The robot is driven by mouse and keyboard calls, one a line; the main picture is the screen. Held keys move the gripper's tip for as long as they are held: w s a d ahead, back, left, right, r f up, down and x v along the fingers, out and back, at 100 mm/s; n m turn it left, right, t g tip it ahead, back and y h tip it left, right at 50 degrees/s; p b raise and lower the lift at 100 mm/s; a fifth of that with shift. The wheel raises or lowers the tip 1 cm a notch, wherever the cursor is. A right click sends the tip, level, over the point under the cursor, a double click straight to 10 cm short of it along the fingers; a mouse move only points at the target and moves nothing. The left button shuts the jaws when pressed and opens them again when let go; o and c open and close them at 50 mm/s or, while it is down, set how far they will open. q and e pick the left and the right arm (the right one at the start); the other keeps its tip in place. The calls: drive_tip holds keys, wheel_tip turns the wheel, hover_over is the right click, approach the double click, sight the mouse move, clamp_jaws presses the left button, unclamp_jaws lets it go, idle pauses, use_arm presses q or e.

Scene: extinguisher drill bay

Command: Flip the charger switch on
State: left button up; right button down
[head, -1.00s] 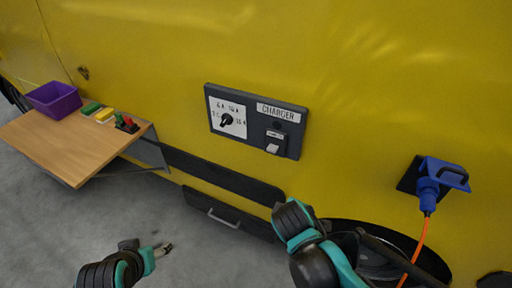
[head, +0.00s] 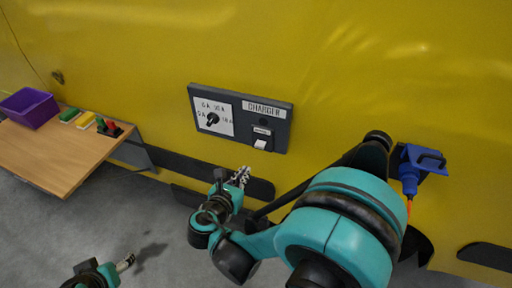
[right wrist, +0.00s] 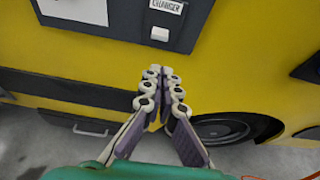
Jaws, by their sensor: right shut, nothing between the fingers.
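The dark charger panel (head: 241,117) is fixed to the yellow wall, with a CHARGER label and a black rotary knob (head: 212,119) on a white dial plate. The white charger switch (head: 260,143) sits at its lower right; it also shows near the top of the right wrist view (right wrist: 160,33). I cannot tell its position. My right gripper (head: 242,175) is below the panel, apart from it; in the right wrist view its fingers (right wrist: 163,82) are together and empty, below the switch. My left gripper (head: 126,262) is low at the left, far from the panel; its fingers are too small to judge.
A wooden shelf (head: 60,158) at the left holds a purple bin (head: 29,107) and several coloured blocks. A blue plug (head: 414,170) with an orange cable is on the wall at the right. Free wall space surrounds the panel.

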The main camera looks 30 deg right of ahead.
drive_tip(key=b, duration=0.3)
approach(262, 141)
drive_tip(key=w+d+f, duration=0.1)
drive_tip(key=f, duration=0.1)
drive_tip(key=w+d+f, duration=0.2)
drive_tip(key=shift+w+d+f, duration=0.1)
drive_tip(key=shift+d+f, duration=0.15)
drive_tip(key=shift+d, duration=0.1)
drive_tip(key=shift+w+d+r, duration=0.4)
drive_tip(key=shift+w+d, duration=0.1)
drive_tip(key=shift+d, duration=0.05)
drive_tip(key=p, duration=0.1)
drive_tip(key=r+g+y+p, duration=0.1)
drive_tip(key=shift+w+d+r+p, duration=0.1)
drive_tip(key=shift+w+d+p, duration=0.15)
drive_tip(key=shift+d+p, duration=0.1)
drive_tip(key=shift+f+b, duration=0.25)
drive_tip(key=shift+b, duration=0.1)
drive_tip(key=shift+a+r, duration=0.1)
drive_tip(key=shift+r, duration=0.05)
